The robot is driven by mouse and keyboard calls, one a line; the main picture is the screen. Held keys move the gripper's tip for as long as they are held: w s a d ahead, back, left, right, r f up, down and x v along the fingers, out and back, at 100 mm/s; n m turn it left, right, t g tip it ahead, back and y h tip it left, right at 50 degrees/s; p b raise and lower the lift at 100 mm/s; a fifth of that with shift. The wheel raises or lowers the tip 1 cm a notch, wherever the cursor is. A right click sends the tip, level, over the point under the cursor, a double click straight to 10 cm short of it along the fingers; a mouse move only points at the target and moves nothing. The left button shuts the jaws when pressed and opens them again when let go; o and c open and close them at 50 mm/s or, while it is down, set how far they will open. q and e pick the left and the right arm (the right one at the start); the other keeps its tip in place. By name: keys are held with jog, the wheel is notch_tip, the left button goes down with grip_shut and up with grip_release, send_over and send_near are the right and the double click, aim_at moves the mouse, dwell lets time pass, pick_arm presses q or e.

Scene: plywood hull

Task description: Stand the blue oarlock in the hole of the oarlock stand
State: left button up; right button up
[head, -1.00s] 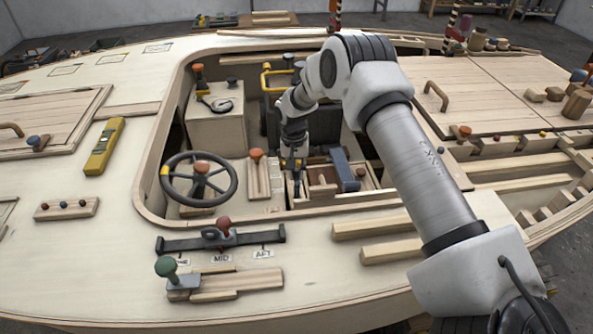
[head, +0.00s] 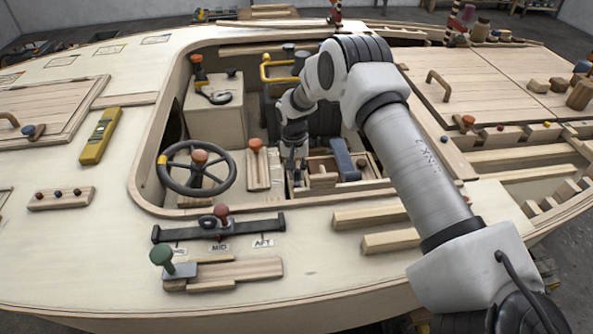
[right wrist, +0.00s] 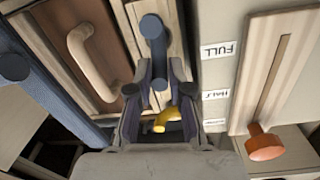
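My right gripper (head: 296,168) reaches down into the cockpit beside a small wooden compartment. In the right wrist view its two dark fingers (right wrist: 163,78) stand apart. A blue round-headed piece (right wrist: 154,28), seemingly the blue oarlock, shows between and just beyond the fingertips, with its shaft running down between them. I see no clear grip on it. A curved yellow piece (right wrist: 167,119) shows lower between the fingers. I cannot make out the oarlock stand or its hole for certain. My left gripper is not in view.
A blue lever (head: 345,160) stands close to the right of the gripper. An orange-knobbed slider (head: 256,165) and a steering wheel (head: 197,168) are to its left. A wooden handle (right wrist: 92,62) and the FULL label (right wrist: 220,50) are near in the wrist view.

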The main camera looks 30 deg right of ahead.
jog(key=shift+o, duration=1.4)
notch_tip(320, 180, up, 12)
jog(key=shift+w+a, duration=0.25)
